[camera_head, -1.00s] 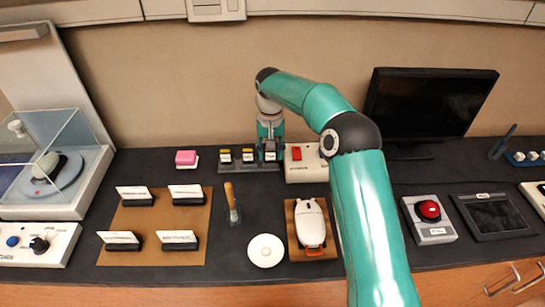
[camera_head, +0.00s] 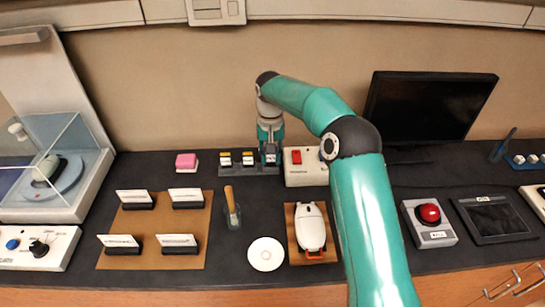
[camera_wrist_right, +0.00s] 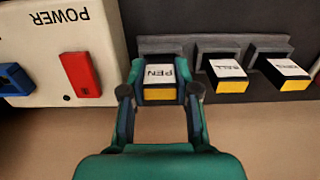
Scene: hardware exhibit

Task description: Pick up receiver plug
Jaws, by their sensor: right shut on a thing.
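My right gripper (camera_head: 269,148) points down at the right end of a dark rack (camera_head: 262,170) at the back of the counter. In the right wrist view the gripper (camera_wrist_right: 160,92) is shut on a black block (camera_wrist_right: 160,93) with a yellow edge and a white label that seems to read PEN. The block sits at its slot in the rack. Two similar blocks, a middle one (camera_wrist_right: 228,76) and an end one (camera_wrist_right: 289,74), stand beside it. No label reads receiver, so I cannot tell whether the held block is the receiver plug. My left gripper is out of view.
A white POWER box (camera_wrist_right: 50,45) with a red switch (camera_wrist_right: 80,74) stands close beside the gripper. A white mouse (camera_head: 311,228), a round white disc (camera_head: 266,254) and a brown board (camera_head: 160,226) with card holders lie nearer. A monitor (camera_head: 430,105) stands right.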

